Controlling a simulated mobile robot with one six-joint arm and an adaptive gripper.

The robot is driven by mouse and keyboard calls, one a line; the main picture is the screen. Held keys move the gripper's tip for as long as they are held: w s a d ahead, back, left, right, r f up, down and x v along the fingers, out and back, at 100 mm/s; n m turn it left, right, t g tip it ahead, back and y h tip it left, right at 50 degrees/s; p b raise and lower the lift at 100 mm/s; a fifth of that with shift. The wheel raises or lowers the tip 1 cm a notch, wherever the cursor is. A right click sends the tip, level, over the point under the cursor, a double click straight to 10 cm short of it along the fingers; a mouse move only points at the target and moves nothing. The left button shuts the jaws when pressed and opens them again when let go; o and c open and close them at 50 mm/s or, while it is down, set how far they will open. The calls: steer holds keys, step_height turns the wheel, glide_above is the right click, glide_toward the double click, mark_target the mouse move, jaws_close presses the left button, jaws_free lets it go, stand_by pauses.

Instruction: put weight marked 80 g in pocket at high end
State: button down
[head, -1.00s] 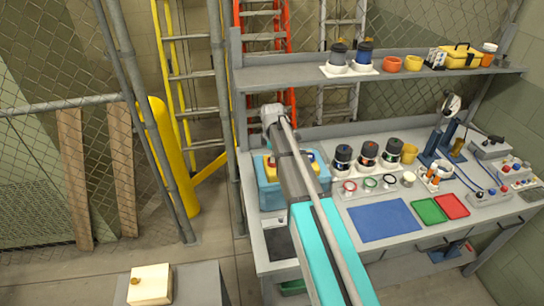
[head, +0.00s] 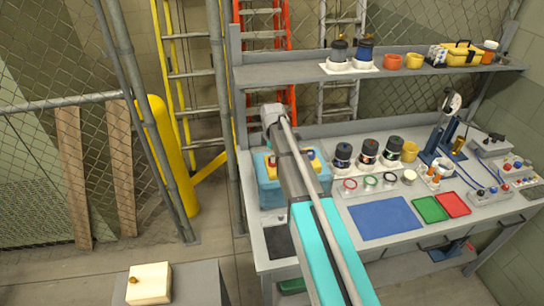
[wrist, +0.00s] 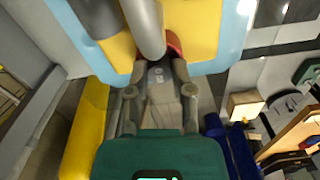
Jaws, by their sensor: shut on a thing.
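A light blue tank (head: 268,195) stands at the left end of the bench, with a yellow body (head: 314,162) inside it. My arm crosses in front of the tank and hides much of it and my gripper in the head view. In the wrist view my gripper (wrist: 160,78) is shut on a small grey piece (wrist: 158,74) with faint marks too small to read. The yellow body (wrist: 200,30) and the tank's blue rim (wrist: 236,40) lie just beyond it, with a red part (wrist: 174,46) close by. I cannot make out the pocket or which end is high.
A blue mat (head: 384,218), a green tray (head: 430,209) and a red tray (head: 453,204) lie on the bench. Several dark-topped jars stand behind them. A shelf (head: 380,78) with cups runs above. A cream box (head: 149,284) sits at the lower left.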

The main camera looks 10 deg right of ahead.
steer(key=shift+c, duration=2.1)
jaws_free()
steer(key=shift+r, duration=0.2)
